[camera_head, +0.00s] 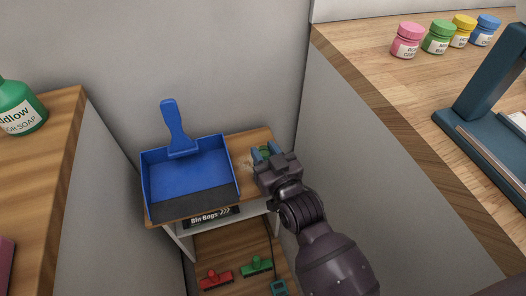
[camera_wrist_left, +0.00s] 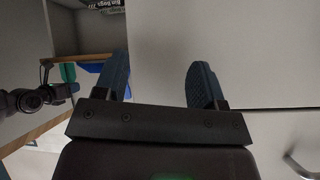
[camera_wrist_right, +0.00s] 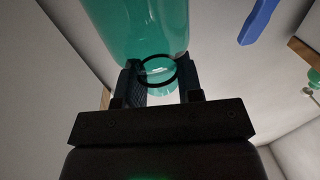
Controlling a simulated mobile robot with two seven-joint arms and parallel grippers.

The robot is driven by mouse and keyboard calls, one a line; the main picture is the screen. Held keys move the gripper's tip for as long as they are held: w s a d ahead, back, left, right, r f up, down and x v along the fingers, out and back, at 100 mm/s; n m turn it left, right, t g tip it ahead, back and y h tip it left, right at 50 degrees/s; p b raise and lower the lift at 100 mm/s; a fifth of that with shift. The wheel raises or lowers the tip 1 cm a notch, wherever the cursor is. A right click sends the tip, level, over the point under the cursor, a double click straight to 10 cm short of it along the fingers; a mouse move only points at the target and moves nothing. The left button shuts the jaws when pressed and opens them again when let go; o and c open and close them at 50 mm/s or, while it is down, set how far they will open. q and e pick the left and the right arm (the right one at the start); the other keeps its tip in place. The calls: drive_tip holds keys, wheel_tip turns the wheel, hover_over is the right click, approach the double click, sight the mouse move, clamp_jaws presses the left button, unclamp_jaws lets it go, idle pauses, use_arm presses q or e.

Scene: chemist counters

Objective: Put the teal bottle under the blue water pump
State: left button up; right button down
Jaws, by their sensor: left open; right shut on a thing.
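The teal bottle (camera_wrist_right: 140,25) fills the top of the right wrist view, translucent, with a dark ring around its narrow part. My right gripper (camera_wrist_right: 160,85) is shut on that narrow part. In the head view my right gripper (camera_head: 266,151) is over the right side of a small wooden shelf, and only a bit of green shows between its fingers. My left gripper (camera_wrist_left: 160,80) is open and empty, with a grey panel behind it; it is not in the head view. I cannot make out a blue water pump in any view.
A blue dustpan (camera_head: 190,178) stands on the small shelf (camera_head: 250,141), just left of my right gripper. Red (camera_head: 215,279) and green (camera_head: 256,265) brush-like heads lie below. A green soap bottle (camera_head: 20,108) is on the left counter; several small jars (camera_head: 407,40) are on the right counter.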

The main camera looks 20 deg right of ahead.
drive_tip(key=shift+r, duration=0.15)
drive_tip(key=shift+f, duration=0.25)
drive_tip(key=c, duration=0.8)
unclamp_jaws()
drive_tip(key=shift+r, duration=0.1)
